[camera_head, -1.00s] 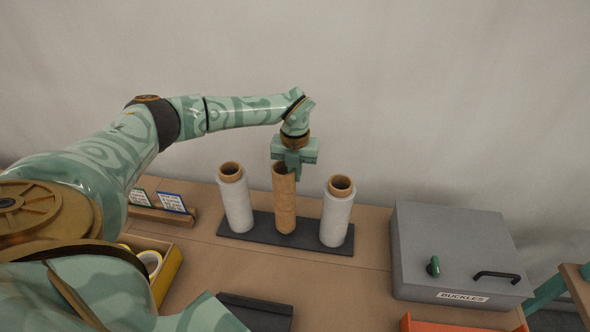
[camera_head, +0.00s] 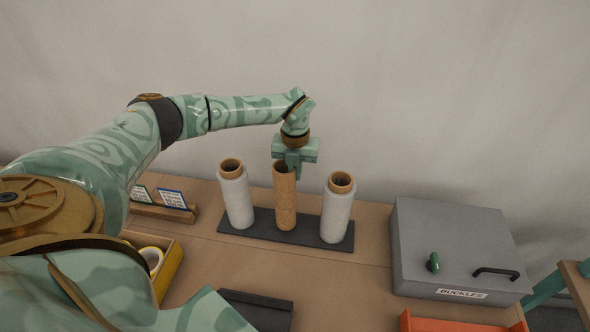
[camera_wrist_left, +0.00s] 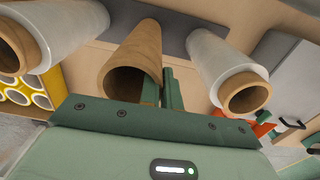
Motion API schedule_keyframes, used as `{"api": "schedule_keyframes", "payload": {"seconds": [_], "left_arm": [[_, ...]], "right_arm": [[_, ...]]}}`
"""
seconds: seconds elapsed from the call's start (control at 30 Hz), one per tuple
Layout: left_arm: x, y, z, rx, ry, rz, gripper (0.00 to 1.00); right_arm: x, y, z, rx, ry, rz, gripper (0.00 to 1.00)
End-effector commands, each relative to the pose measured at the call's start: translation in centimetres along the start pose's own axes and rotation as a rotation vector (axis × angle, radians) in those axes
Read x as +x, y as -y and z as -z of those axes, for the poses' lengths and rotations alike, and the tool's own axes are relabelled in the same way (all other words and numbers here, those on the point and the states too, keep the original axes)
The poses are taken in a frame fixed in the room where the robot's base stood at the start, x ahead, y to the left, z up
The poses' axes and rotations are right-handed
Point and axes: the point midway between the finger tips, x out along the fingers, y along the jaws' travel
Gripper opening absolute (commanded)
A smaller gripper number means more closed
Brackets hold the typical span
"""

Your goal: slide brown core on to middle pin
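The brown core (camera_head: 285,205) stands upright in the middle of the dark base plate (camera_head: 262,225), between two white-wrapped rolls. Its open end also shows in the left wrist view (camera_wrist_left: 137,60). My left gripper (camera_head: 292,165) points down at the core's top rim. In the left wrist view its two fingers (camera_wrist_left: 161,92) sit close together at the core's right wall, one overlapping the opening and one outside, pinching that wall. The middle pin is hidden, and I cannot tell whether the core's lower end touches the plate. My right gripper is out of view.
White rolls stand close on the left (camera_head: 237,200) and right (camera_head: 337,210) of the core. A grey box labelled BUCKLES (camera_head: 455,250) is at the right. A yellow bin (camera_head: 170,270) with tape rolls and a card holder (camera_head: 165,212) are at the left.

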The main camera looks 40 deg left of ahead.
Motion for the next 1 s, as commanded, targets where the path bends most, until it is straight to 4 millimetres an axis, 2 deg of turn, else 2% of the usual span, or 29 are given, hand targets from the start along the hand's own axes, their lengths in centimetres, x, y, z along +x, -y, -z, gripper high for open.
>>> {"api": "schedule_keyframes", "payload": {"seconds": [0.97, 1.0], "left_arm": [[1.4, 0.0, 0.0, 0.0, -0.001, 0.0, 0.0], [1.4, 0.0, 0.0, 0.0, -0.001, 0.0, 0.07]], "right_arm": [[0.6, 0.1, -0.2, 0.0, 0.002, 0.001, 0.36], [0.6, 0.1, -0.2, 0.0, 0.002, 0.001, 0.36]]}}
